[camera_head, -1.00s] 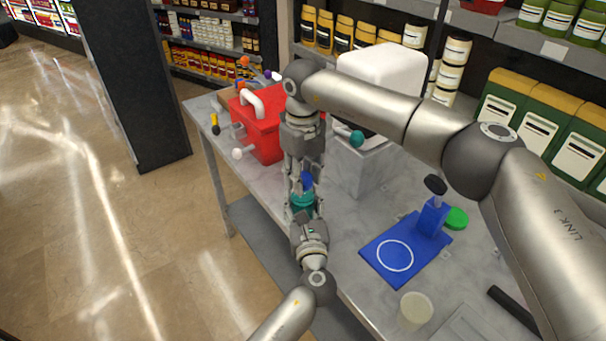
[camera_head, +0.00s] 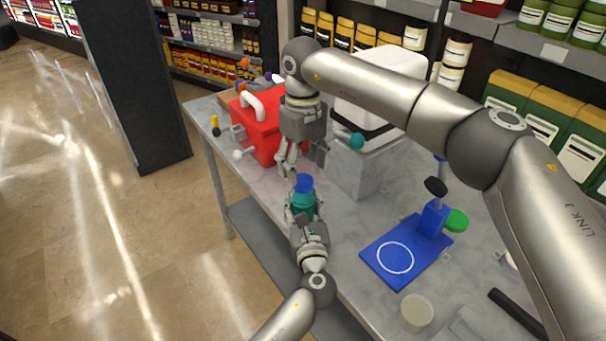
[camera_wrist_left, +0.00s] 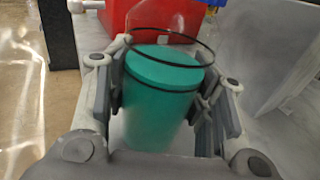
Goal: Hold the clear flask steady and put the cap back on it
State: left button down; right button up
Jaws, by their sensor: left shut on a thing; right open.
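The clear flask (camera_head: 302,202) with teal contents stands upright in the head view, near the table's left edge. In the left wrist view the flask (camera_wrist_left: 165,85) shows its clear wall, black rings and teal fill between the fingers. My left gripper (camera_head: 303,213) is shut around the flask from the near side. The blue cap (camera_head: 304,183) sits at the flask's top in the head view; whether it is fully seated I cannot tell. My right gripper (camera_head: 302,165) is open and empty just above the cap, pointing down. The cap is not clearly visible in the left wrist view.
A red box (camera_head: 258,135) with a white handle stands behind the flask. A white-topped machine on a grey block (camera_head: 365,168) is to the right. A blue stand (camera_head: 400,250) with a white ring and a pale cup (camera_head: 416,311) are nearer. The table between is clear.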

notch_tip(320, 180, up, 8)
dwell(0.4)
pick_arm(q)
jog(key=c, duration=0.6)
grip_release()
jog(key=shift+o, duration=0.2)
pick_arm(e)
jog(key=shift+f, duration=0.1)
pick_arm(q)
jog(key=shift+s, duration=0.1)
jog(key=s+d, duration=0.1)
jog(key=s, duration=1)
jog(key=shift+s+d, duration=0.25)
jog(key=shift+s, duration=0.1)
jog(key=shift+r, duration=0.1)
